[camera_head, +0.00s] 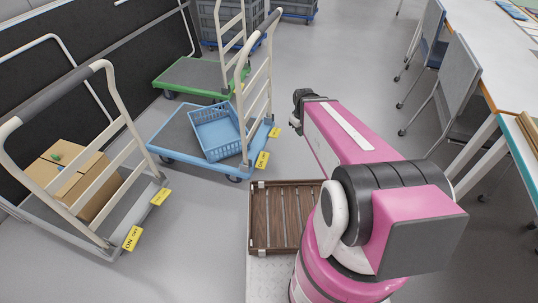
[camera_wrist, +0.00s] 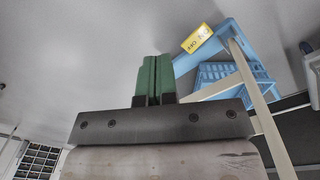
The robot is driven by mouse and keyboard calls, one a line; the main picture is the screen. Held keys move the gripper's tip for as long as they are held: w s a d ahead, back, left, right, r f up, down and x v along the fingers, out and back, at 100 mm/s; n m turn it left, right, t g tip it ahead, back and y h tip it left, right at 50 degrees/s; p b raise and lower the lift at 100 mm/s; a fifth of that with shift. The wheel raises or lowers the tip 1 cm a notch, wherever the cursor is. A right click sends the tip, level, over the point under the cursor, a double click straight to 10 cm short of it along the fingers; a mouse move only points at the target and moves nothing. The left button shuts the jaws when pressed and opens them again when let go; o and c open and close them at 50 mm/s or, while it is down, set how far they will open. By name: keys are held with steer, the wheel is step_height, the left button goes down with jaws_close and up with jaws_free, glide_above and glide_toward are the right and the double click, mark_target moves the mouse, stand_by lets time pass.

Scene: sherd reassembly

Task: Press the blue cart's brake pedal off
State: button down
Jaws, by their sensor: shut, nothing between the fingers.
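The blue cart (camera_head: 177,150) stands left of my arm, with a cream push handle and a light blue crate (camera_head: 215,132) on its deck. Two yellow tags (camera_head: 262,160) (camera_head: 274,132) sit at its near right end, by the foot of the handle. The lettering is too small to read surely. In the wrist view a yellow tag (camera_wrist: 197,38) shows on the cart's blue edge (camera_wrist: 228,30), beyond and right of my gripper. My gripper (camera_wrist: 153,58) has green fingers pressed together, empty and apart from the tag. Its fingers cannot be made out in the head view.
A grey cart (camera_head: 140,203) with cardboard boxes (camera_head: 72,172) stands left, a green cart (camera_head: 190,75) behind. A wooden slatted tray (camera_head: 262,244) lies near my base. Chairs (camera_head: 455,85) and a table (camera_head: 500,45) are right. Floor (camera_head: 345,75) between is clear.

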steer(key=w+a+f+n, duration=0.7)
steer(key=w+f+n, duration=0.15)
steer(key=n, duration=0.45)
steer(key=n+t, duration=0.2)
steer(key=n, duration=1.1)
glide_toward(265, 155)
steer(key=shift+v, duration=1.25)
steer(key=shift+a, duration=0.15)
steer(key=shift+f, duration=0.1)
steer(key=x, duration=0.9)
steer(key=shift+d+f, duration=0.2)
steer(key=shift+f, duration=0.2)
steer(key=shift+w, duration=0.15)
